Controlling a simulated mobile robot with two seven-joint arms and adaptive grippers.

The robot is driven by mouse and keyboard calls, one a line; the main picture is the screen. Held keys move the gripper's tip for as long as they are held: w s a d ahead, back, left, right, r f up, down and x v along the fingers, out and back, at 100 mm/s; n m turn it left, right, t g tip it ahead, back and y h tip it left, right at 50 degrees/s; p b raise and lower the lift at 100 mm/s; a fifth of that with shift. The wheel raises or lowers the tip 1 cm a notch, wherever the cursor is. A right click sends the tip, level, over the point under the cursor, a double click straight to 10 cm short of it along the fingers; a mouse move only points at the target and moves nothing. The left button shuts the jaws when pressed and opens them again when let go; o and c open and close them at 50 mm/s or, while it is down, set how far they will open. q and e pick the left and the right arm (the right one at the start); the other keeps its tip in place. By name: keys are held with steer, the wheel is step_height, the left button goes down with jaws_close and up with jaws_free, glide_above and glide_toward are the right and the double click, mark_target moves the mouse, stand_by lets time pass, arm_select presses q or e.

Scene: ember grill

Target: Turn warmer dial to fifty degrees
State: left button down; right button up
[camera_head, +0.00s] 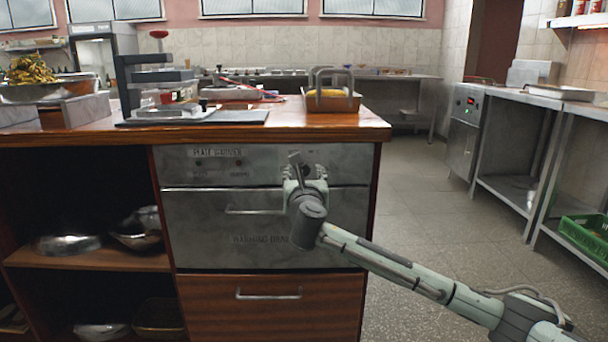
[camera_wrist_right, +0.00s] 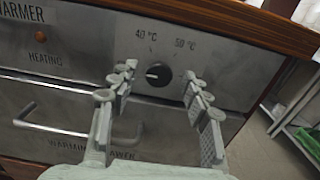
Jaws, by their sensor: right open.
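The warmer dial (camera_wrist_right: 158,74) is a small round black knob on the steel plate warmer panel (camera_head: 262,165). Marks for 40 °C and 50 °C show above it in the right wrist view, 40 at upper left and 50 at upper right. My right gripper (camera_wrist_right: 156,84) is open, its fingers on either side of the dial and apart from it. In the head view, my right gripper (camera_head: 307,168) is at the panel's right part and largely hides the dial. My left gripper is not in view.
A warming drawer with a bar handle (camera_wrist_right: 75,130) is below the panel. The wooden counter edge (camera_head: 270,136) overhangs above it. A metal tray with handles (camera_head: 345,103) stands on the counter's right end. Open floor lies to the right.

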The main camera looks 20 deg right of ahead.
steer(key=shift+w, duration=0.25)
steer(key=shift+c, duration=0.4)
jaws_close()
